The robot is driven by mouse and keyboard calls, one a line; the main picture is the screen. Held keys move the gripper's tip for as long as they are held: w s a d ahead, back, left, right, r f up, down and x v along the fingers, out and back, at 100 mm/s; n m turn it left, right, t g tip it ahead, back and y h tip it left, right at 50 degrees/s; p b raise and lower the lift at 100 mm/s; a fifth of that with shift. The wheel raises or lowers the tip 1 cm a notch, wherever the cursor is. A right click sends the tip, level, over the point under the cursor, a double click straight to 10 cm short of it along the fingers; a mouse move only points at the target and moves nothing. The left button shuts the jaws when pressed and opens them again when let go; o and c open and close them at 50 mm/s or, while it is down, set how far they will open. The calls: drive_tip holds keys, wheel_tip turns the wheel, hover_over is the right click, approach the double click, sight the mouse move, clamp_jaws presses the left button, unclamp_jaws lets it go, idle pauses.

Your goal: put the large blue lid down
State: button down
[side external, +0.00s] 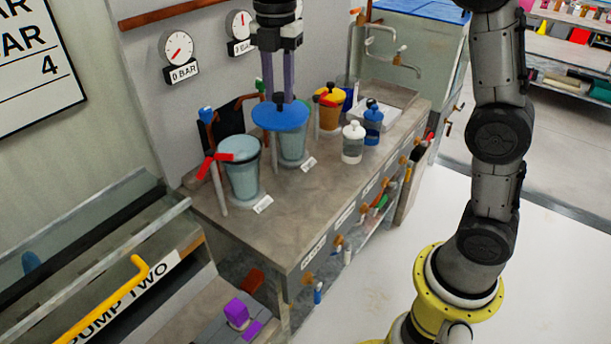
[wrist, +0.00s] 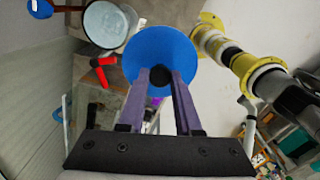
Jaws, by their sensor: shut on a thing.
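The large blue lid (side external: 281,117) is a flat round disc with a dark knob at its centre. My gripper (side external: 280,92) points down and is shut on the knob. In the side view the lid lies across the top of the middle grey-blue bucket (side external: 292,150); I cannot tell whether it touches the rim. In the wrist view the lid (wrist: 160,52) sits just beyond my fingertips (wrist: 160,76) and hides what is beneath it. An open grey-blue bucket (side external: 243,172) stands at the left; its open top also shows in the wrist view (wrist: 104,24).
A red-handled tap (side external: 215,160) stands by the left bucket. An orange-topped bucket (side external: 328,110), a white bottle (side external: 353,142) and a blue bottle (side external: 373,125) stand to the right. The front of the bench top (side external: 300,205) has bare space.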

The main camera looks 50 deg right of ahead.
drive_tip(key=s+d+f, duration=0.3)
drive_tip(key=s+f, duration=0.5)
drive_tip(key=s+d+f, duration=0.2)
drive_tip(key=s+f, duration=0.6)
drive_tip(key=s, duration=0.1)
drive_tip(key=w+d+f, duration=0.1)
drive_tip(key=w+f, duration=0.2)
drive_tip(key=w, duration=0.1)
drive_tip(key=w+d+f, duration=0.1)
drive_tip(key=w+f, duration=0.2)
drive_tip(key=w, duration=0.2)
drive_tip(key=w+d+f, duration=0.1)
drive_tip(key=w+f, duration=0.2)
drive_tip(key=w, duration=0.1)
drive_tip(key=shift+w+f, duration=0.1)
drive_tip(key=shift+w, duration=0.2)
drive_tip(key=shift+w+f, duration=0.2)
drive_tip(key=shift+f, duration=1.55)
drive_tip(key=shift+f, duration=0.1)
drive_tip(key=c, duration=0.6)
unclamp_jaws()
